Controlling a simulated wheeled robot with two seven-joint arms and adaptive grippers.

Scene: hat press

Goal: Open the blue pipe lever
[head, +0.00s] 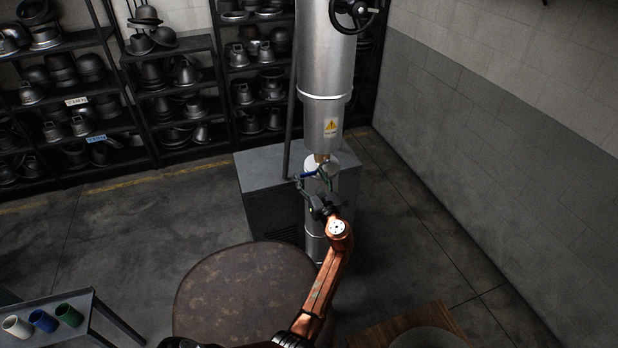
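The blue pipe lever (309,174) is a small blue handle on the pipe below the silver cylinder, at the centre of the head view. My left gripper (314,186) is just below and in front of the lever, with its fingers pointing up toward it. The fingers look spread apart, one on each side. I cannot tell whether they touch the lever, and part of the pipe behind is hidden by the gripper. My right gripper is not in view.
The silver cylinder (325,70) with a warning label hangs above the lever. A grey cabinet (268,205) stands behind my gripper. A round rusty table (235,295) is below. Cups (42,321) stand on a side table at lower left. Hat-mould shelves line the back wall.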

